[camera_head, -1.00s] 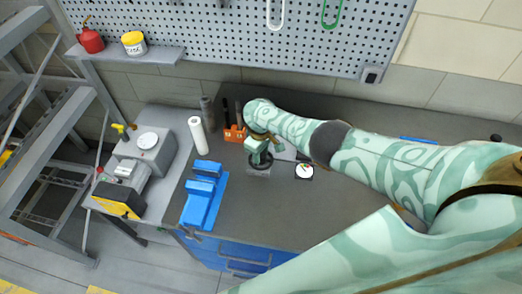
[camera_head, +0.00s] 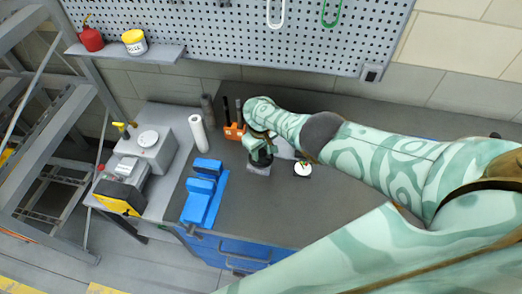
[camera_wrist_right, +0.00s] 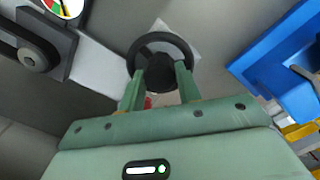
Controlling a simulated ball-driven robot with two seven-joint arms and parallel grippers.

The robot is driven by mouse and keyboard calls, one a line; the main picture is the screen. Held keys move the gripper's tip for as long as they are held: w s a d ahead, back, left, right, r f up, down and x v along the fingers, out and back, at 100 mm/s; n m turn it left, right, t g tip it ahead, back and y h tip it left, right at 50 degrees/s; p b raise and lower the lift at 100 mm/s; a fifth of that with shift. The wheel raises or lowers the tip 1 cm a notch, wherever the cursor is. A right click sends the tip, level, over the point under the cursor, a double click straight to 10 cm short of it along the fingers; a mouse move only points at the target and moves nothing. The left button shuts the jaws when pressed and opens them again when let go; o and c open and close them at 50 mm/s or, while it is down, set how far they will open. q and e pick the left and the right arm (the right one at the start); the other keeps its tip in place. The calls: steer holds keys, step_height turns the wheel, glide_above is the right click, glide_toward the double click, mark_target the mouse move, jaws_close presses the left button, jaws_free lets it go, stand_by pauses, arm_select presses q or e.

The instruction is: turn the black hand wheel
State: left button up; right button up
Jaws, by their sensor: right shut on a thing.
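The black hand wheel (camera_wrist_right: 147,43) shows in the right wrist view, seen from above with its dark hub between my fingers. In the head view the wheel (camera_head: 262,159) is a small dark ring under my gripper, partly hidden by it. My right gripper (camera_wrist_right: 160,75) is shut on the hand wheel, with one green finger on each side of the hub. In the head view the right gripper (camera_head: 259,151) reaches down onto the wheel from above. My left gripper is not in view.
A round gauge (camera_head: 302,169) stands just right of the wheel. A blue vise (camera_head: 204,196) sits to the left on the grey bench. An orange holder (camera_head: 235,132) with dark tools stands behind. The bench front is clear.

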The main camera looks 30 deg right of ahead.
mark_target(260, 152)
steer(key=o, duration=1)
steer(key=shift+c, duration=0.2)
step_height(260, 152, up, 16)
steer(key=p, duration=1.4)
steer(key=shift+a+r, duration=0.15)
steer(key=shift+a, duration=0.05)
